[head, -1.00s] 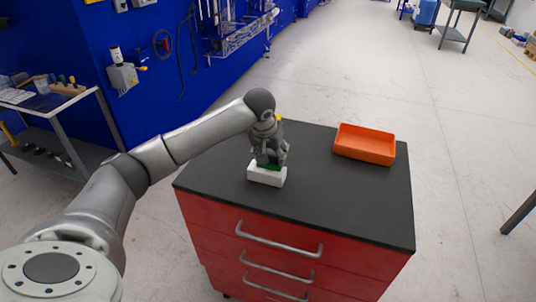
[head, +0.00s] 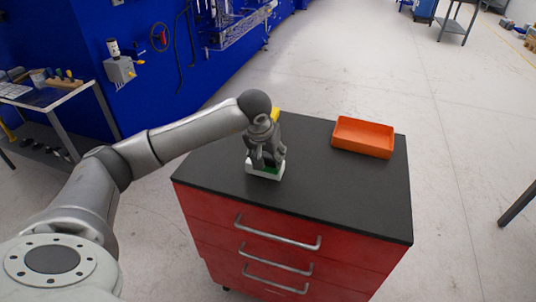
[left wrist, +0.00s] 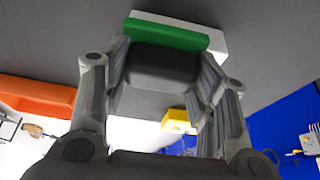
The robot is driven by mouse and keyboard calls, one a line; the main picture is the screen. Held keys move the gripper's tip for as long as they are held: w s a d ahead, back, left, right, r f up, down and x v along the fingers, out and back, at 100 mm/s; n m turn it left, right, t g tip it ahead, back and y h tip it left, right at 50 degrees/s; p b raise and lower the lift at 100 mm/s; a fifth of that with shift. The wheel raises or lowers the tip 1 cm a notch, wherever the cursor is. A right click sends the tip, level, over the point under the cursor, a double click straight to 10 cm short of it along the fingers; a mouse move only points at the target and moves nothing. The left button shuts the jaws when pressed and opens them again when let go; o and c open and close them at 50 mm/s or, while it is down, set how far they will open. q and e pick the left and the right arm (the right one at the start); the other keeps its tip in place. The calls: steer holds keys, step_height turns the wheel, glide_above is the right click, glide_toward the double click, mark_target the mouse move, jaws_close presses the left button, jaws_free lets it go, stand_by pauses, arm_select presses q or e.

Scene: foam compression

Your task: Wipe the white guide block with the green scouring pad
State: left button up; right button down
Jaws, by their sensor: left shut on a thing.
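The white guide block (head: 262,176) lies on the black top of the red cabinet, near its left side. My left gripper (head: 266,163) points down over the block and is shut on the green scouring pad (head: 271,169). The fingers hide much of the pad and part of the block in the head view. In the left wrist view the pad (left wrist: 168,33) spans the fingertips (left wrist: 165,60) and lies against the white block (left wrist: 218,46), which shows behind it and to its right. The pad appears to touch the block. My right gripper is not in view.
An orange tray (head: 363,138) stands at the back right of the cabinet top (head: 335,190). A yellow thing (head: 276,115) sits behind my left gripper, mostly hidden. The middle and front right of the top are clear. A blue wall is at the left.

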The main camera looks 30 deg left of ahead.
arm_select(q)
steer(key=shift+r+p, duration=1.6)
steer(key=shift+r, duration=1.45)
steer(key=shift+r, duration=0.1)
steer(key=shift+r+p, duration=0.8)
steer(key=shift+r, duration=0.65)
steer(key=shift+f, duration=0.1)
